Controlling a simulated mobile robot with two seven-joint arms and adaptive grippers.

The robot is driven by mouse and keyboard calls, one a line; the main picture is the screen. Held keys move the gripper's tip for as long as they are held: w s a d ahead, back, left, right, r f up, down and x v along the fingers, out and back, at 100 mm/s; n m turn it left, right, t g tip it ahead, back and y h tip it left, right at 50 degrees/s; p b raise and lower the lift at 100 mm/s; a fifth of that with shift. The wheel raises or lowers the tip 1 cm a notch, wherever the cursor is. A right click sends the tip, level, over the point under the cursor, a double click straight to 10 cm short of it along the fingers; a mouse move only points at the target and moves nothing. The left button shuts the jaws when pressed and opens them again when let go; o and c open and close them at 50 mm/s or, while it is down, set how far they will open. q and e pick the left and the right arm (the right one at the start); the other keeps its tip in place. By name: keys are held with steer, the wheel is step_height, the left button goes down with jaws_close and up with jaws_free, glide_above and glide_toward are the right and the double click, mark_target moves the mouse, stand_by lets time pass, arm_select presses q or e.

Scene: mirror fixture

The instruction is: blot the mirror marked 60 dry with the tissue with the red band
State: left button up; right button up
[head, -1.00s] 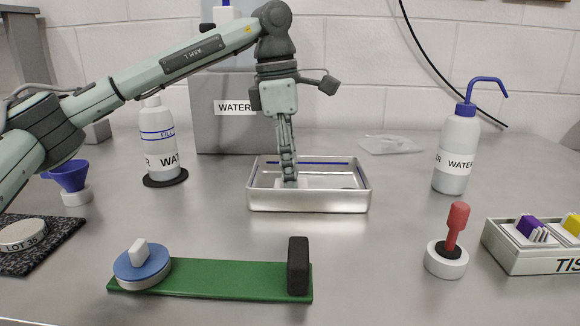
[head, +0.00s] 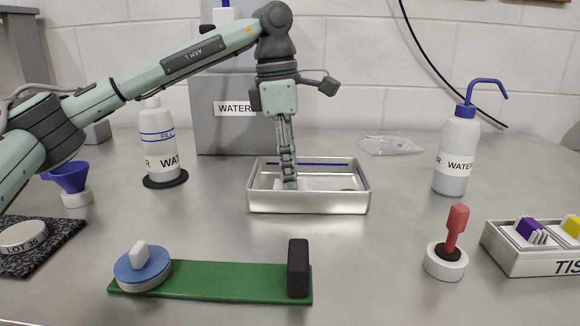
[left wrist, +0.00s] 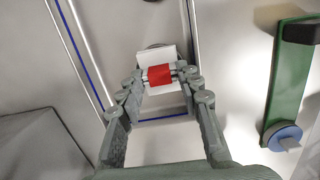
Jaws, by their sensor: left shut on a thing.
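My left gripper (head: 289,184) reaches down into a shallow metal tray (head: 308,202) in the head view. In the left wrist view its fingers (left wrist: 160,76) are shut on a white tissue with a red band (left wrist: 158,74). The tissue is low inside the tray. Part of a grey round thing shows just beyond the tissue in the left wrist view; the tissue hides much of it. I cannot read a 60 on it or anywhere else. Whether the tissue touches it is not clear. My right gripper is not in view.
A green board (head: 225,280) with a blue-topped disc (head: 142,268) and black block (head: 298,268) lies in front. A tissue box (head: 530,262), red-handled tool (head: 456,228) and wash bottle (head: 457,155) stand right. A disc marked LOT 35 (head: 22,236) lies left.

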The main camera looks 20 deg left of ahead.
arm_select(q)
steer(key=shift+r+p, duration=1.6)
steer(key=shift+r, duration=0.8)
steer(key=shift+r+p, duration=0.35)
steer(key=shift+r, duration=0.6)
